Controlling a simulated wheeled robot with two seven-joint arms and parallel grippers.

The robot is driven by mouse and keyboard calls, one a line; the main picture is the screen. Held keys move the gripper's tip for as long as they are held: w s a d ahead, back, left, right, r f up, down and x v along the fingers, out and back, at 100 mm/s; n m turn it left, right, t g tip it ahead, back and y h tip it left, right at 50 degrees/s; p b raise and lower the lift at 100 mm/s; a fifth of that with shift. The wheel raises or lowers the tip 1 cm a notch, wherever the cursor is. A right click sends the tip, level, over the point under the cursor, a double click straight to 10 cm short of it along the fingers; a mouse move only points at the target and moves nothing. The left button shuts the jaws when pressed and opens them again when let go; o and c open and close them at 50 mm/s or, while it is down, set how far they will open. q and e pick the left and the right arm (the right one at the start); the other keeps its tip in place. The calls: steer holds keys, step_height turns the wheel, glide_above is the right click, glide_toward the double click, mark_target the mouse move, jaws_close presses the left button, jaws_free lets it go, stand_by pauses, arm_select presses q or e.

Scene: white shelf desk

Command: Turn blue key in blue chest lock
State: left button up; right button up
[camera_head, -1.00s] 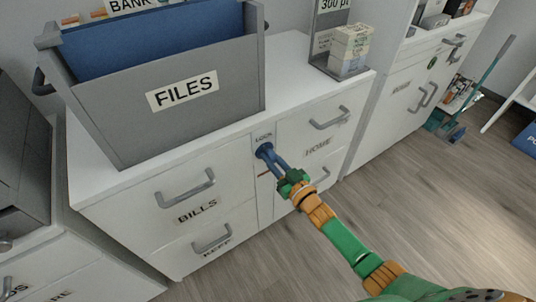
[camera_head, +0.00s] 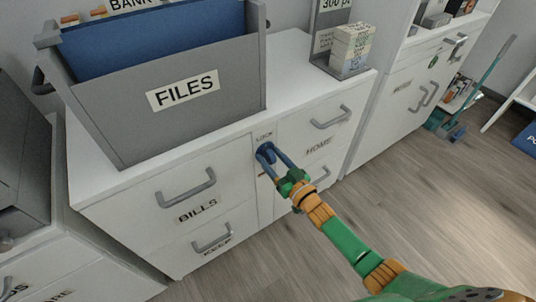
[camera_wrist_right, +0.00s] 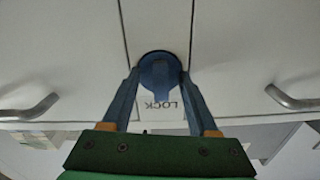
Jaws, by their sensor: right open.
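A round blue piece, the blue key or lock face (camera_wrist_right: 160,72), sits on the narrow white strip between the drawer columns; I cannot tell key from lock. A LOCK label is beside it. In the head view this blue piece (camera_head: 264,149) is partly covered by my fingers. My right gripper (camera_wrist_right: 160,80) is open, with one blue finger on each side of the piece; I cannot tell whether they touch it. The right gripper also shows in the head view (camera_head: 270,155), reaching from the lower right. The chest is a white drawer unit (camera_head: 140,185). My left gripper is out of view.
A grey FILES box (camera_head: 130,125) stands on top of the unit, with a small block stack (camera_head: 350,48) at the right. Drawer handles (camera_head: 187,187) stick out on both sides of the lock strip. Open wooden floor (camera_head: 430,190) lies to the right.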

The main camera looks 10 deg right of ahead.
steer(key=p+v, duration=0.3)
steer(key=v, duration=0.2)
steer(key=shift+s+d+r, duration=0.1)
steer(key=shift+s, duration=0.15)
steer(key=shift+s+d, duration=0.1)
steer(key=shift+s, duration=0.1)
